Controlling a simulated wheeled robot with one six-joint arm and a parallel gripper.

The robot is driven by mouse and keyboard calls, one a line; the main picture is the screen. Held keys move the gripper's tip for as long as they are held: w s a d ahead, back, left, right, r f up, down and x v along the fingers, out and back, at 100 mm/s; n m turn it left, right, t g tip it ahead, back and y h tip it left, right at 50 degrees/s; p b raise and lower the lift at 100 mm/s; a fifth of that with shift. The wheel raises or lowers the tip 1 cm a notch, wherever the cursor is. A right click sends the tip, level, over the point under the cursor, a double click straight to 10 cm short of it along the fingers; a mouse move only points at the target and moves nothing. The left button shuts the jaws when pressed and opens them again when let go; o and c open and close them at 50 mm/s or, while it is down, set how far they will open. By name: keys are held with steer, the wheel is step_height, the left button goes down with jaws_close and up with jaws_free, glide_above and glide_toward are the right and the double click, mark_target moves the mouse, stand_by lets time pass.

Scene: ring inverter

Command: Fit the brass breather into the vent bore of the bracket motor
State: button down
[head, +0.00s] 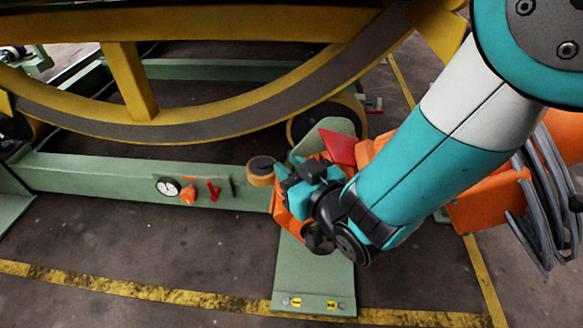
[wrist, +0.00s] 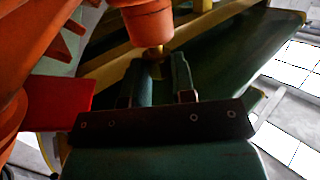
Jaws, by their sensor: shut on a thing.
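In the wrist view, my gripper (wrist: 157,78) has its two dark teal fingers closed around a small brass piece, the brass breather (wrist: 154,54). The breather's upper end is right at the underside of an orange cylindrical part (wrist: 150,22), which looks like part of the bracket motor. I cannot tell whether it is inside a bore or only touching. In the head view, my gripper (head: 298,178) is beside the orange motor housing (head: 284,215) on the green bracket. The breather and the vent bore are hidden there by my gripper and arm.
A red wedge-shaped part (head: 341,150) stands close to my wrist. A large yellow ring (head: 230,118) spans above the green frame beam (head: 110,180). An orange machine body (head: 490,200) with grey cables is at right. Open floor (head: 150,250) lies in front, with yellow lines.

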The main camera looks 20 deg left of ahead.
steer(key=shift+f+b, duration=0.5)
steer(key=shift+f, duration=0.2)
steer(key=c, duration=0.9)
jaws_free()
steer(key=shift+o, duration=0.2)
